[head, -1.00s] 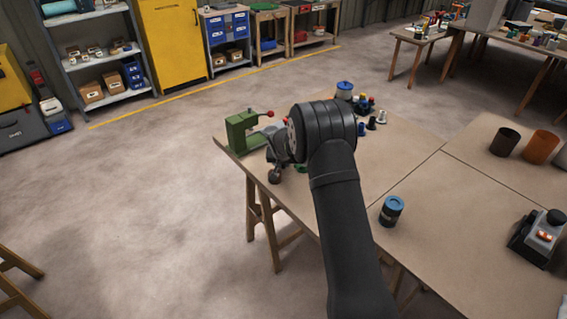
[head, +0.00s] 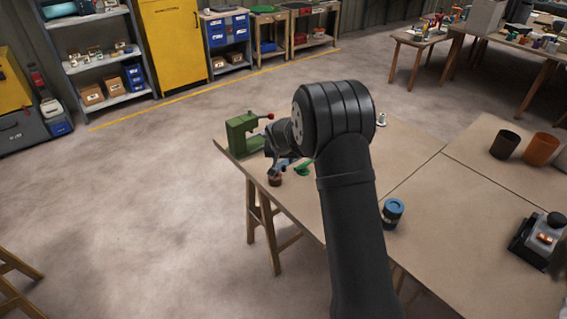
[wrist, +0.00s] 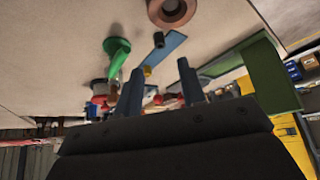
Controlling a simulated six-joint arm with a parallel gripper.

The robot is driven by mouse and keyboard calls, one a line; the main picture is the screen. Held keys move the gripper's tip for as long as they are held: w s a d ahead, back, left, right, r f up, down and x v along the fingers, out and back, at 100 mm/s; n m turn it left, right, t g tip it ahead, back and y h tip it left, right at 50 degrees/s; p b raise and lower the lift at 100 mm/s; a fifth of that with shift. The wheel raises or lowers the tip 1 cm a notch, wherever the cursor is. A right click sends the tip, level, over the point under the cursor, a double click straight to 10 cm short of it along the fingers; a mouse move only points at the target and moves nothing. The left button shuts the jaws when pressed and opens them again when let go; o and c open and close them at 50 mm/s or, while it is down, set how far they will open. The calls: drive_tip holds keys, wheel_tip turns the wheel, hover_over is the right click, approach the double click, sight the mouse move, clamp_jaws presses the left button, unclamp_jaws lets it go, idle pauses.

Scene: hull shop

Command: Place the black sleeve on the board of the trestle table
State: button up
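A small black cylinder (wrist: 158,40), which looks like the black sleeve, stands on the board in the wrist view, beside a blue strip (wrist: 168,48). I cannot make it out in the head view. The board (head: 308,208) of the trestle table spreads under my arm; it also shows in the wrist view (wrist: 45,50). My gripper (wrist: 159,76) has its two fingers apart with nothing held between them, and the black cylinder is beyond the fingertips. In the head view my gripper (head: 277,164) is small and partly hidden by my arm, near the board's left edge.
A brown ring-shaped cup (head: 275,180) stands near the board's edge, with a green funnel-like piece (head: 304,168) nearby. A green press (head: 242,132) is at the corner. A blue-lidded jar (head: 393,212) stands right of my arm.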

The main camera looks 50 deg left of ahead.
sight(284, 166)
drive_tip(key=shift+v, duration=2.2)
drive_tip(key=x, duration=1.2)
drive_tip(key=shift+f, duration=0.25)
drive_tip(key=shift+r, duration=0.25)
